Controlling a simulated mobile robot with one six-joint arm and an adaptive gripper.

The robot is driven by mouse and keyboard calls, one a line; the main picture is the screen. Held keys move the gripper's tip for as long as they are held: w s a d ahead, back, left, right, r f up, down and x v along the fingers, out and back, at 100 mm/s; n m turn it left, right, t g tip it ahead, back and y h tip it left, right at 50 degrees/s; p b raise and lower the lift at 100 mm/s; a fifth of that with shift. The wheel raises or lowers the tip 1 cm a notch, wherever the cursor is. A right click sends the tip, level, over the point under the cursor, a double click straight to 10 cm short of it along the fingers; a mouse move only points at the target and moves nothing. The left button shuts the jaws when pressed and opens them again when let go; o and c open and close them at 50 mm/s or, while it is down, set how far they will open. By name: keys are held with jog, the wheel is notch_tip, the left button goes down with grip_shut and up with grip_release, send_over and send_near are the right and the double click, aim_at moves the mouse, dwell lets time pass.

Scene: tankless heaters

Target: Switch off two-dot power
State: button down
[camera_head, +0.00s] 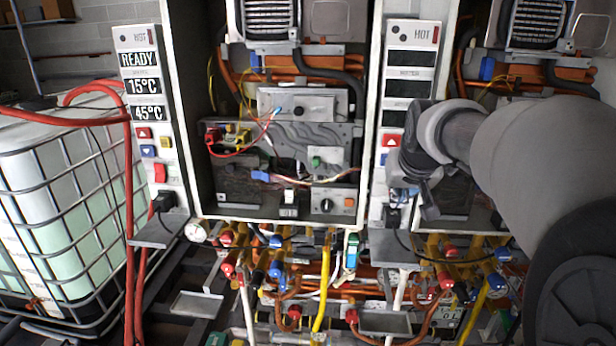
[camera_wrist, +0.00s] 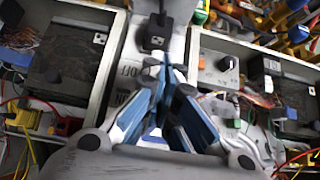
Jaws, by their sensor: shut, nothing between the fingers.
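The right heater's control panel (camera_head: 411,60) has dark screens, with red and blue buttons partly visible below. Small dots beside its HOT label are too small to count surely. The left heater's panel (camera_head: 137,42) shows READY, 15°C and 45°C, with a red rocker switch (camera_head: 160,172) low on it. My gripper (camera_head: 404,186) is at the lower part of the right panel. In the wrist view my gripper (camera_wrist: 166,72) is shut and empty, its blue-edged fingers over the panel beside an OFF marking (camera_wrist: 129,71). The right panel's power switch is hidden behind them; contact cannot be told.
A black plug (camera_wrist: 156,32) with a cable sits just beyond my fingertips on the panel. Open heater cabinets with wiring flank the panel. Pipes and coloured valves (camera_head: 325,275) crowd below. A caged white tank (camera_head: 60,200) stands at the left.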

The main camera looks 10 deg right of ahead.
jog(key=w, duration=0.1)
jog(key=w+f, duration=0.1)
jog(key=shift+w+d+f, duration=0.2)
jog(key=shift+w+d, duration=0.15)
jog(key=shift+d, duration=0.05)
jog(key=shift+w+f+t+b, duration=0.1)
jog(key=shift+f+t+b, duration=0.2)
jog(key=shift+b, duration=0.85)
jog(key=shift+f+t+b, duration=0.15)
jog(key=shift+t+b, duration=0.15)
jog(key=shift+b, duration=0.6)
jog(key=shift+w+f+b, duration=0.1)
jog(key=shift+b, duration=0.35)
jog(key=shift+r, duration=0.25)
jog(key=shift+r+p, duration=0.1)
jog(key=shift+p, duration=0.25)
